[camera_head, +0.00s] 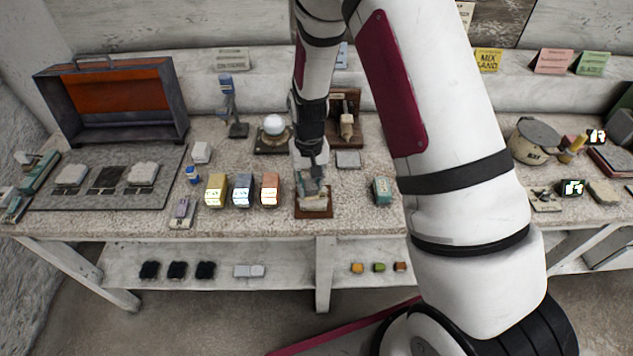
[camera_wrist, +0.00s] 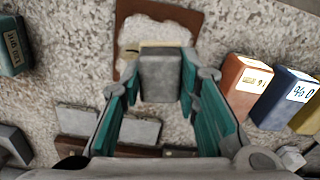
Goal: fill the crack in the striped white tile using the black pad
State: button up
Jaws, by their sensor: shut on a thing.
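My gripper (camera_wrist: 158,85), with teal finger pads, is shut on a grey block (camera_wrist: 160,67) with a pale yellowish edge at its far end. In the head view my gripper (camera_head: 311,178) is low over the brown board (camera_head: 300,213) at the front middle of the bench. A ragged white patch or tile (camera_wrist: 150,28) lies on this board, and the block covers part of it. I cannot tell whether they touch. No stripes or clear crack can be made out. Several black pads, one of them in the middle (camera_head: 178,270), lie on the lower shelf.
Yellow (camera_head: 216,190), blue (camera_head: 242,190) and orange (camera_head: 270,189) blocks stand close left of the board. A teal block (camera_head: 382,190) stands to its right. A grey mat (camera_head: 60,203) with three slabs lies at left, before an open metal case (camera_head: 181,128).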

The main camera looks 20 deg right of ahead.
jog(key=shift+w+a, duration=0.1)
jog(key=shift+a, duration=0.2)
jog(key=shift+f, duration=0.65)
dwell(0.4)
